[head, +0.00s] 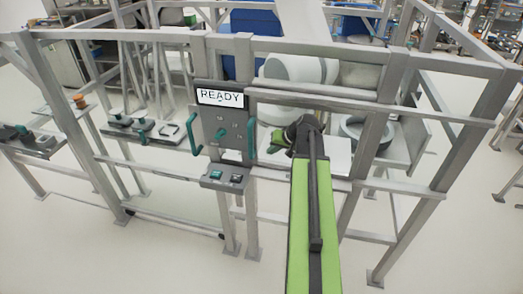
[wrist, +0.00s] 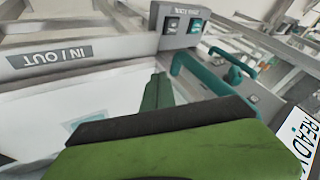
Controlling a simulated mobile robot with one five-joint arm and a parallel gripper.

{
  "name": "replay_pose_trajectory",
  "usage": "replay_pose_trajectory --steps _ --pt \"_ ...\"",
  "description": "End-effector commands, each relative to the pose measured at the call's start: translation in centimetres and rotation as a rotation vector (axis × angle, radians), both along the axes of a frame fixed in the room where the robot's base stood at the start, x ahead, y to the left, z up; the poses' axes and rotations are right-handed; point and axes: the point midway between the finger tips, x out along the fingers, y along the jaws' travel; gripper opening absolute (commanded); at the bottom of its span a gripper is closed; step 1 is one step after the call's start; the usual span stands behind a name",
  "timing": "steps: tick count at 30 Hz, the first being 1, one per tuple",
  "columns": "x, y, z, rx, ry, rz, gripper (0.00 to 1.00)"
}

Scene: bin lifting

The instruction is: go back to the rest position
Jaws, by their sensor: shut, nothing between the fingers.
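My gripper (head: 272,147) is at the end of my green and black arm, just right of the control panel (head: 208,128) and over a white surface. It looks small and dark in the head view, partly hidden by the wrist. In the wrist view, my gripper (wrist: 157,90) shows green fingers together with nothing between them. They point towards a grey rail and a small button box (wrist: 182,27). I see no object held.
A grey metal frame (head: 150,36) surrounds the arm's end. The panel carries a "READY" display (head: 220,98) and teal handles (head: 194,133), close to my gripper. A button box (head: 225,177) sits below. A rail labelled "IN / OUT" (wrist: 90,52) crosses the wrist view. The floor in front is clear.

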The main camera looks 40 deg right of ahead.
Motion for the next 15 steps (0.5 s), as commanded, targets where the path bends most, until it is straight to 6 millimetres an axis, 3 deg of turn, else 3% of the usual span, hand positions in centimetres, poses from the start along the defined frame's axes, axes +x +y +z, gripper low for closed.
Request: replay_pose_trajectory --steps 1,6,15 --pt "-1.1 -0.1 2.6 0.0 0.001 -0.002 0.0" --pt "-3.3 -0.5 5.3 -0.001 0.002 0.0 0.0" --pt "-4.4 -0.6 6.2 0.0 0.003 0.004 0.0"
